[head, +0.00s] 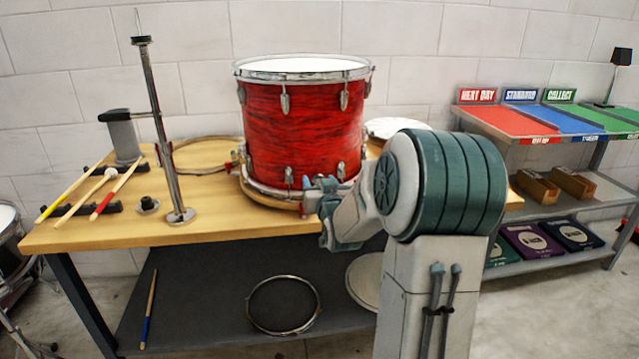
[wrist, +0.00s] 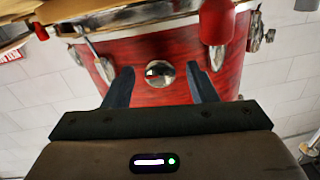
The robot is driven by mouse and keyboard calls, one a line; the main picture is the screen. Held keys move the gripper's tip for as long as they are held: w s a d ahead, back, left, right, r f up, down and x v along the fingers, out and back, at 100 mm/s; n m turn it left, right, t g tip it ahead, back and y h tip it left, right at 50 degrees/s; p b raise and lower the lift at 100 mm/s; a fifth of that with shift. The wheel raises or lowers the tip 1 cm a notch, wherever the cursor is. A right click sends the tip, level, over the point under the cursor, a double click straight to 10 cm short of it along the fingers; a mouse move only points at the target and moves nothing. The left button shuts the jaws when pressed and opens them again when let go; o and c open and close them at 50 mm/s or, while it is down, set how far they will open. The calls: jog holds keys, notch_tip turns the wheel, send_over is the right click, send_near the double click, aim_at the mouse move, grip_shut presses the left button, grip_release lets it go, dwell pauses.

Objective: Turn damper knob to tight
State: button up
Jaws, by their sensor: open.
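The red drum (head: 303,125) stands upright on the wooden bench, with a chrome top hoop and a white head. In the wrist view, the drum's red shell (wrist: 130,48) fills the upper middle. A round shiny knob-like disc (wrist: 159,74) shows on the shell; it may be the damper knob, and no marking on it is readable. My gripper (wrist: 160,68) is open, with one dark finger on each side of the disc. I cannot tell whether they touch it. In the head view, my gripper (head: 318,192) is low against the drum's front, hiding what it faces.
A red part with a metal end (wrist: 216,25) lies close beside the right finger in the wrist view. A metal stand (head: 165,140) and drumsticks (head: 90,190) are on the bench's left. A shelf with coloured panels (head: 510,122) stands at right.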

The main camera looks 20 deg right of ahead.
jog(key=shift+w, duration=0.25)
jog(key=c, duration=1)
jog(key=shift+o, duration=0.2)
